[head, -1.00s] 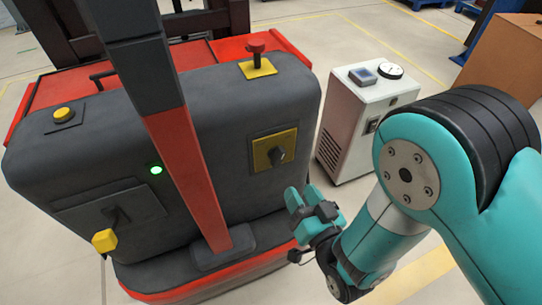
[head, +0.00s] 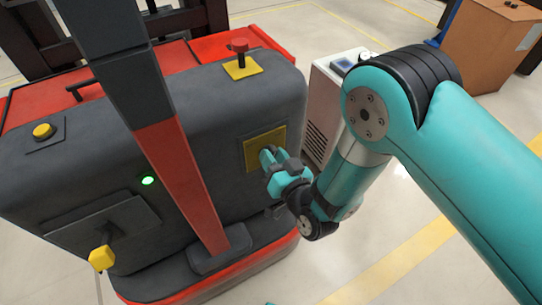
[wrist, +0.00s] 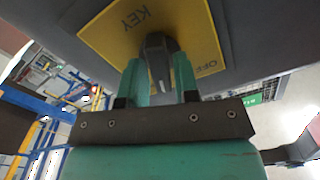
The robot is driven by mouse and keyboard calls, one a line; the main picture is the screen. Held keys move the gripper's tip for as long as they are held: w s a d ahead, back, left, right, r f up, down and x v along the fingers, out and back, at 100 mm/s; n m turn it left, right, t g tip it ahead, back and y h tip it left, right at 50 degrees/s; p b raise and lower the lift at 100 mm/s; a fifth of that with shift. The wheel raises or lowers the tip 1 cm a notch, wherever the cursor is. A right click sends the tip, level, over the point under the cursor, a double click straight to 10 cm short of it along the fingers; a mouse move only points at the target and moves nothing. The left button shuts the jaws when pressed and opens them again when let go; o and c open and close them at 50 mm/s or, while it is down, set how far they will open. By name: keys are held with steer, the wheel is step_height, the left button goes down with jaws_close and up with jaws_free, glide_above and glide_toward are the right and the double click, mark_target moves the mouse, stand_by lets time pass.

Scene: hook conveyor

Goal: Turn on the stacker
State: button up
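The stacker (head: 215,100) is a dark grey machine with red trim at the left in the head view. Its yellow key-switch plate (head: 264,147) is on the right of the front panel. In the wrist view the plate (wrist: 110,30), marked KEY and OFF, fills the top, with a dark key knob (wrist: 157,48) on it. My gripper (head: 267,156) is at the plate. In the wrist view its teal fingers (wrist: 158,72) lie on either side of the knob. Whether they press on it I cannot tell. In the head view the gripper hides the knob.
A red button on a yellow plate (head: 241,64), a yellow button (head: 43,131), a lit green lamp (head: 148,181) and a yellow-ended lever (head: 101,258) are on the stacker. A white cabinet (head: 325,90) stands close behind my arm. A brown box (head: 490,45) is farther right.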

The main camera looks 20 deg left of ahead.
jaws_close()
steer(key=m+b, duration=0.3)
steer(key=m, duration=0.1)
steer(key=shift+o, duration=1.7)
jaws_free()
